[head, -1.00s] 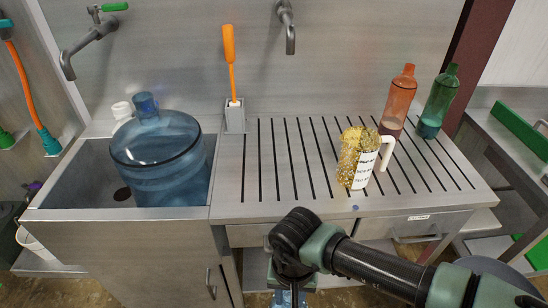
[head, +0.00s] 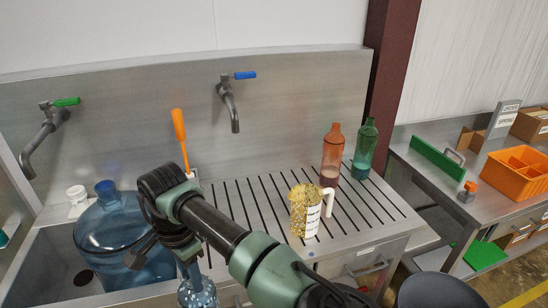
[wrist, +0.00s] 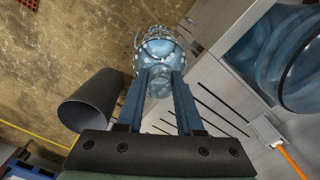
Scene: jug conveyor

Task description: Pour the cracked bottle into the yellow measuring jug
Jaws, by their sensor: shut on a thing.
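My gripper (head: 190,270) points down in front of the drainboard and is shut on a clear blue bottle (head: 197,293). The bottle's surface has a cracked-looking pattern, and the bottom picture edge cuts it off. In the wrist view the bottle (wrist: 157,50) sits between the two blue fingers (wrist: 160,85) of my gripper. The yellow speckled measuring jug (head: 305,212), with a white label and a white handle on its right, stands upright on the slotted drainboard (head: 372,228), right of my gripper and apart from it. I cannot see into the jug.
A red bottle (head: 332,155) and a green bottle (head: 364,150) stand behind the jug. A large blue water jug (head: 105,235) is in the sink at left. An orange-handled brush (head: 179,135) stands at the back. Two taps overhang. A grey bin (wrist: 88,100) is on the floor.

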